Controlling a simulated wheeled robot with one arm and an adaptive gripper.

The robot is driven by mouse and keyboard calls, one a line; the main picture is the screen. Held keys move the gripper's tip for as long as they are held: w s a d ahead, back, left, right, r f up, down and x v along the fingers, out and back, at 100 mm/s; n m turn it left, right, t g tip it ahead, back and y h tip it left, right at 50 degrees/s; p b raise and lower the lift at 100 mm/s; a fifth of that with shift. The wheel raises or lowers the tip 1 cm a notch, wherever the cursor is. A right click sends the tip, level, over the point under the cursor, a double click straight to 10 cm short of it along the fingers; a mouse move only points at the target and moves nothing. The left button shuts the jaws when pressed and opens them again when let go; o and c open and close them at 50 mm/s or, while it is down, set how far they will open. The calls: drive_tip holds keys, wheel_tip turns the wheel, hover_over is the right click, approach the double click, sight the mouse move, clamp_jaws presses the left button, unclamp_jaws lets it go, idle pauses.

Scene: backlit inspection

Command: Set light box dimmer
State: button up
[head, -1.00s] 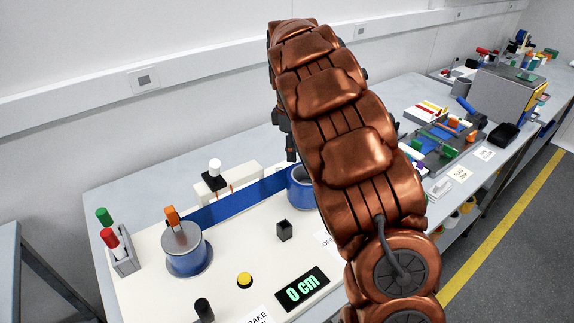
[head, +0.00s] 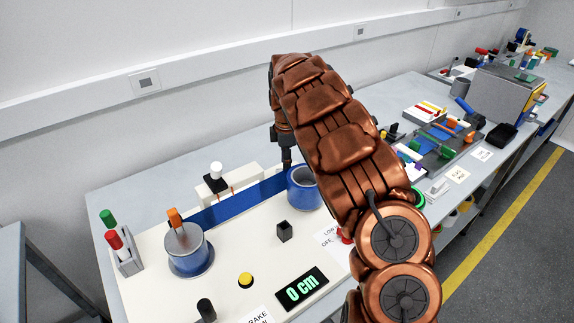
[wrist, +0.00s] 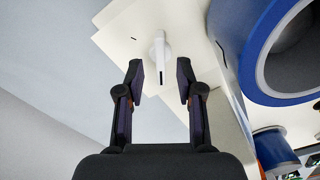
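In the wrist view, a white knob or lever (wrist: 161,48) with a dark mark stands on a pale panel (wrist: 118,35); it may be the dimmer, but no label shows there. My gripper (wrist: 160,80) is open, its two dark fingers apart on either side of the knob's lower end. I cannot tell whether they touch it. In the head view my gripper (head: 287,160) points down behind the blue spool (head: 303,190), and my copper arm hides the area right of it. A card reading "LOW" and "OFF" (head: 328,241) lies partly hidden by the arm.
The large blue rim (wrist: 242,50) is close right of my fingers in the wrist view. A second blue spool (head: 188,252), a yellow button (head: 245,280), a black block (head: 284,231) and a "0 cm" display (head: 301,289) are on the white board (head: 225,250).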

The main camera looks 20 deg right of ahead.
drive_tip(key=shift+f+p, duration=0.3)
drive_tip(key=shift+f, duration=1.25)
clamp_jaws()
